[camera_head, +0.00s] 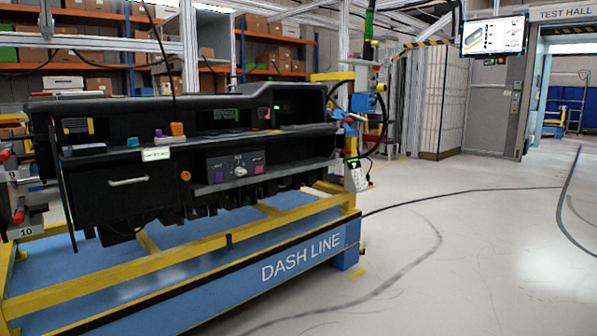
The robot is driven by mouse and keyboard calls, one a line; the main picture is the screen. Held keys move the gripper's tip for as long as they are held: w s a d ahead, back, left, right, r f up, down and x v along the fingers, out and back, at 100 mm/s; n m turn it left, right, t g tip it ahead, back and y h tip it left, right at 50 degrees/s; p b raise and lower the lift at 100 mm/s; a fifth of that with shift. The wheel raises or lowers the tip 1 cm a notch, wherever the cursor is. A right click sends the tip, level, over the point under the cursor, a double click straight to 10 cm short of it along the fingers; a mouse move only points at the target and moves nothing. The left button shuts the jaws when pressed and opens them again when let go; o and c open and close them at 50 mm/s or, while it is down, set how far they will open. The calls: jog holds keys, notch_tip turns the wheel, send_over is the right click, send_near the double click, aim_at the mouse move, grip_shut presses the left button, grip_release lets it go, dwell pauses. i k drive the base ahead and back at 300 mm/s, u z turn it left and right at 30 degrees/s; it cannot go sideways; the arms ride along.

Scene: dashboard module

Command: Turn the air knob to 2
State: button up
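The black dashboard module (110,190) sits on a yellow and blue cart at the left. A dark grey control panel (215,163) is set low in its front face. A small pale knob (239,171) shows near the middle of this panel, with a purple patch to its left and a pink one to its right. The knob is too small to read its setting, and I cannot tell for sure that it is the air knob. My gripper is not in view.
The blue cart base (330,245), marked DASH LINE, juts out below the module. Open grey floor (450,250) lies to the right, with dark cables across it. Shelves with boxes (85,50) stand behind. A hanging screen (493,36) is at upper right.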

aim_at(239, 170)
jog(key=z, duration=0.25)
jog(key=i, duration=0.95)
jog(key=u, duration=0.9)
